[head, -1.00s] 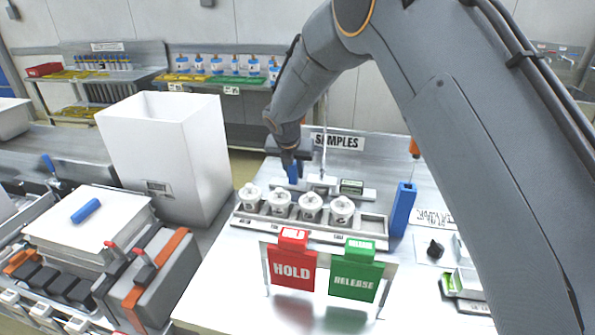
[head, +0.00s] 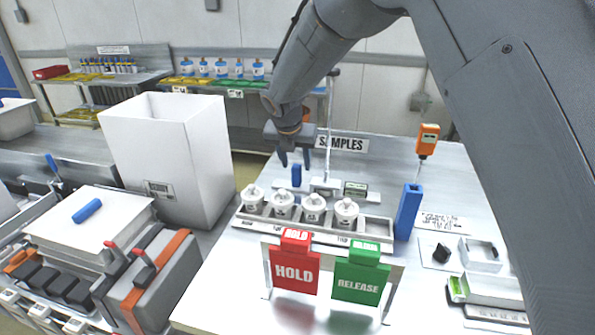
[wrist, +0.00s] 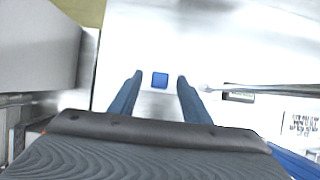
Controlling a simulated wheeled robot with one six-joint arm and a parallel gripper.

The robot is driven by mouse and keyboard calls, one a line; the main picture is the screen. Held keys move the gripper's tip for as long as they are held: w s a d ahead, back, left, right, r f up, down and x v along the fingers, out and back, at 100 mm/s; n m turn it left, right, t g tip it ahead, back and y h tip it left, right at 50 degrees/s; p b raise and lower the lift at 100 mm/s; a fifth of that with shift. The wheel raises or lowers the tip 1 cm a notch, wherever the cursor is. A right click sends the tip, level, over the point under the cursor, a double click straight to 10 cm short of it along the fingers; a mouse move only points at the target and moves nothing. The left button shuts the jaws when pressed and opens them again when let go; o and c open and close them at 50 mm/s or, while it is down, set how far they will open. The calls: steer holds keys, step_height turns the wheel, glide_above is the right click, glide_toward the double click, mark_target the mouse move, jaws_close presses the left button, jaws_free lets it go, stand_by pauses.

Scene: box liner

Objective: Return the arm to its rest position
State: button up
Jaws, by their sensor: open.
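My gripper (head: 294,158) hangs from my arm above the back of the samples table, left of the SAMPLES sign. Its two blue fingers are apart with nothing between them. In the wrist view my gripper (wrist: 158,85) points down at the table, its fingers spread. A small blue block (head: 297,175) stands on the table just below the fingers, and it also shows in the wrist view (wrist: 160,79) beyond and between them. The fingers look clear of the block.
A rack (head: 300,225) of several white-capped jars stands in front of the block. A tall white bin (head: 165,160) is to the left. Red HOLD (head: 295,270) and green RELEASE (head: 360,278) signs stand at the front. A blue upright holder (head: 407,212) is right of the rack.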

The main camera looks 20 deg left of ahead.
steer(key=shift+v, duration=0.95)
steer(key=shift+r, duration=0.1)
